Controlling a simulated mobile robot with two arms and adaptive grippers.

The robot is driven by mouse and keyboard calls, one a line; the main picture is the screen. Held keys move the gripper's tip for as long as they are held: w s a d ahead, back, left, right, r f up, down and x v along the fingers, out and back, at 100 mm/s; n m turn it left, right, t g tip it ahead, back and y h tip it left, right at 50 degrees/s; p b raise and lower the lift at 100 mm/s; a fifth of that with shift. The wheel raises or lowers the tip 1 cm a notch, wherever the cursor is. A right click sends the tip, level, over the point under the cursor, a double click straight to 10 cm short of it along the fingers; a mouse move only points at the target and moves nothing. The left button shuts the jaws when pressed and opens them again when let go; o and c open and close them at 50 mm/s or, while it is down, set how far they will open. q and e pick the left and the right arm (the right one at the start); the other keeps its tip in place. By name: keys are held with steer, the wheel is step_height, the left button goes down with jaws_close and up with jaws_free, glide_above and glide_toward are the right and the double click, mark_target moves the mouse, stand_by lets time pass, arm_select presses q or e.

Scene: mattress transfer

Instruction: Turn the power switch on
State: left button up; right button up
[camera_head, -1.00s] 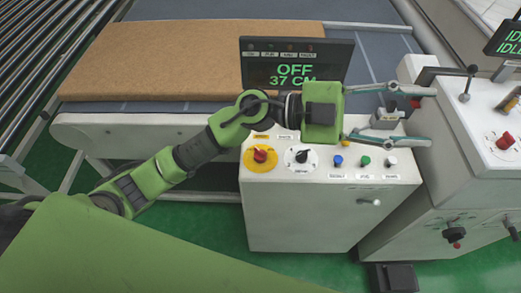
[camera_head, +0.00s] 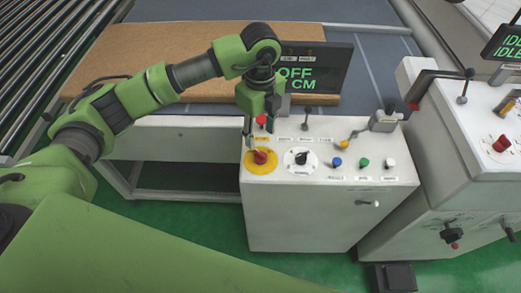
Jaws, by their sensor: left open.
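A white control cabinet (camera_head: 330,215) carries a red rotary knob on a yellow disc (camera_head: 261,157) at the left of its top. To its right is a black selector (camera_head: 302,157) on a white disc. I cannot read which one is the power switch. The display (camera_head: 315,75) above reads OFF, with its left part hidden by my arm. My left gripper (camera_head: 258,138) is open and points down at the panel's left end, just above and behind the red knob. Its fingertips are close to the knob; I cannot tell whether they touch it. My right gripper is out of view.
Blue (camera_head: 337,162), green (camera_head: 364,162) and white (camera_head: 390,163) buttons line the panel's front. Levers stand at its back. A brown mattress (camera_head: 150,60) lies on the conveyor behind. A second white machine (camera_head: 480,150) stands at the right.

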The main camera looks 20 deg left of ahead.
mark_target(260, 153)
arm_select(q)
step_height(260, 153, down, 10)
steer(key=p, duration=0.2)
steer(key=shift+r+p, duration=0.15)
steer(key=shift+p, duration=0.15)
steer(key=c, duration=1.1)
